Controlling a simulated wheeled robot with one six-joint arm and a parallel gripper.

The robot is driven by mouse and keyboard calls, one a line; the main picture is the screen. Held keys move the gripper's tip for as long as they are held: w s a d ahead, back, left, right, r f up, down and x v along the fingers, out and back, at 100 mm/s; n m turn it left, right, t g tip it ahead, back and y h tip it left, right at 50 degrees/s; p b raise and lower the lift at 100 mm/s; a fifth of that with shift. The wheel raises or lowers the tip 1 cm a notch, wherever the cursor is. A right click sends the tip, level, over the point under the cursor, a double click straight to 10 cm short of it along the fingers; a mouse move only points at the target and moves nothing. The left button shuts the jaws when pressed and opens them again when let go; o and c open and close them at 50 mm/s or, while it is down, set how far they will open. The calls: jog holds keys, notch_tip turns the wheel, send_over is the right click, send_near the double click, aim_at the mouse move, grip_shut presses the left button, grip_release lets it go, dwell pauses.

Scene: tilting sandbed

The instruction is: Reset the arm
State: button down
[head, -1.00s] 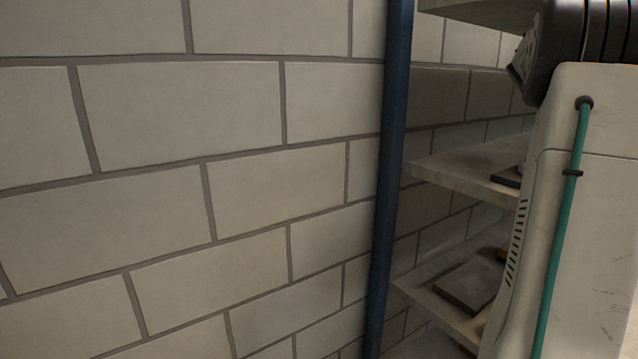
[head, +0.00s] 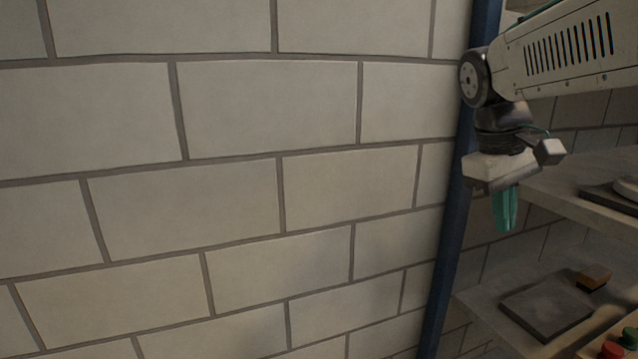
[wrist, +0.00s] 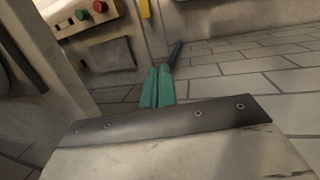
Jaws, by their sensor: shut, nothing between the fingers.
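My gripper (head: 505,210) hangs at the right of the head view, its teal fingers pointing down and pressed together with nothing between them. My arm reaches in from the upper right and bends down at the wrist. The gripper is in front of the blue post and the shelves, clear of both as far as I can see. In the wrist view the teal fingers (wrist: 158,88) also show closed together, beyond a dark metal plate on my gripper's body.
A blue post (head: 452,235) stands before a pale block wall (head: 230,110). The area left of the post is clear.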

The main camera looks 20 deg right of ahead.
jog(key=s+a+f+t+y, duration=0.1)
jog(key=s+a+f, duration=0.3)
jog(key=a, duration=0.3)
jog(key=s+a+f+t+y, duration=0.1)
jog(key=s+a+f, duration=0.2)
jog(key=a+f, duration=0.3)
jog(key=shift+s+a+t, duration=0.3)
jog(key=shift+s+a, duration=0.1)
jog(key=shift+a, duration=0.55)
jog(key=shift+s, duration=0.1)
